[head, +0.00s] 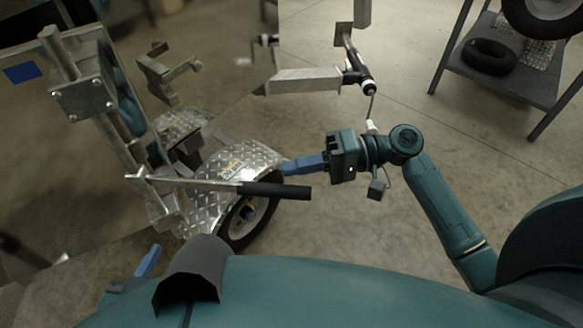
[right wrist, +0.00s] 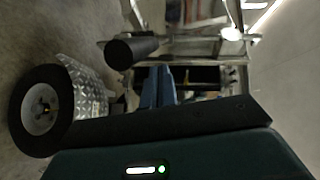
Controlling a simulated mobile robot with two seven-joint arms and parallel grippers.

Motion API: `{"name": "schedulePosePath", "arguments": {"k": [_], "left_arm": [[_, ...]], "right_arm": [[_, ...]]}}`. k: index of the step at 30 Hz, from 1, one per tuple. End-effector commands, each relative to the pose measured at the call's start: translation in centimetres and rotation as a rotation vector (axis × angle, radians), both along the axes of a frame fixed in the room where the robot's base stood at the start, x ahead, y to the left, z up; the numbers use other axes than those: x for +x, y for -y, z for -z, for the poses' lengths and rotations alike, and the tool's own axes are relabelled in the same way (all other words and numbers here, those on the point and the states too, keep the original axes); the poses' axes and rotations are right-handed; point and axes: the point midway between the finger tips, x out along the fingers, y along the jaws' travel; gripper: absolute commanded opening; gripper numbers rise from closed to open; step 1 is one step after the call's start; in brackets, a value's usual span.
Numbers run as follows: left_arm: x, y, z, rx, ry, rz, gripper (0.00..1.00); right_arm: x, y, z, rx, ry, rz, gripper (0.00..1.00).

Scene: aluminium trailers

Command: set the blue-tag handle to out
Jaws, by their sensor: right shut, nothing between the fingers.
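A blue tag (head: 22,73) is on a dark panel at the upper left of the head view. A lever handle with a black grip (head: 275,190) reaches right from the trailer on a thin metal rod. The pictures do not show clearly whether this handle belongs to the tag. My right gripper (head: 288,167) is shut and empty, pointing left just above the grip in the picture; contact cannot be told. In the right wrist view the black grip end (right wrist: 132,48) lies beside the blue fingers (right wrist: 158,88). My left gripper (head: 147,262) is low at left, mostly hidden.
A diamond-plate fender (head: 232,160) and wheel (head: 250,215) sit beneath the handle. Another black-gripped lever (head: 360,70) stands at the top centre. A dark shelf (head: 505,85) with tyres is at upper right. Open concrete floor lies between.

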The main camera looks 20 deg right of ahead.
Motion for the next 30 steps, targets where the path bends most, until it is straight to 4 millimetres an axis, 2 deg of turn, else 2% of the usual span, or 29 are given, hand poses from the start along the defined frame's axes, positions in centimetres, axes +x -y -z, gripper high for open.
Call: {"name": "schedulePosePath", "arguments": {"k": [3, 10, 12, 19, 30], "left_arm": [[0.0, 0.0, 0.1, 0.002, 0.0, 0.002, 0.36], [0.1, 0.1, 0.3, 0.005, 0.0, 0.005, 0.36], [0.1, 0.1, 0.3, 0.005, 0.0, 0.005, 0.36], [0.1, 0.1, 0.3, 0.005, 0.0, 0.005, 0.36], [0.1, 0.1, 0.3, 0.005, -0.001, 0.005, 0.36]], "right_arm": [[0.3, -2.7, 0.3, 0.004, 0.003, -0.002, 0.0], [0.9, -7.5, 1.0, 0.003, 0.003, -0.001, 0.0], [-0.1, -8.3, 1.3, 0.001, -0.001, 0.0, 0.0], [-1.4, -9.9, 1.7, 0.0, 0.0, 0.002, 0.0], [-1.6, -10.1, 1.8, -0.002, 0.001, 0.002, 0.0]]}}
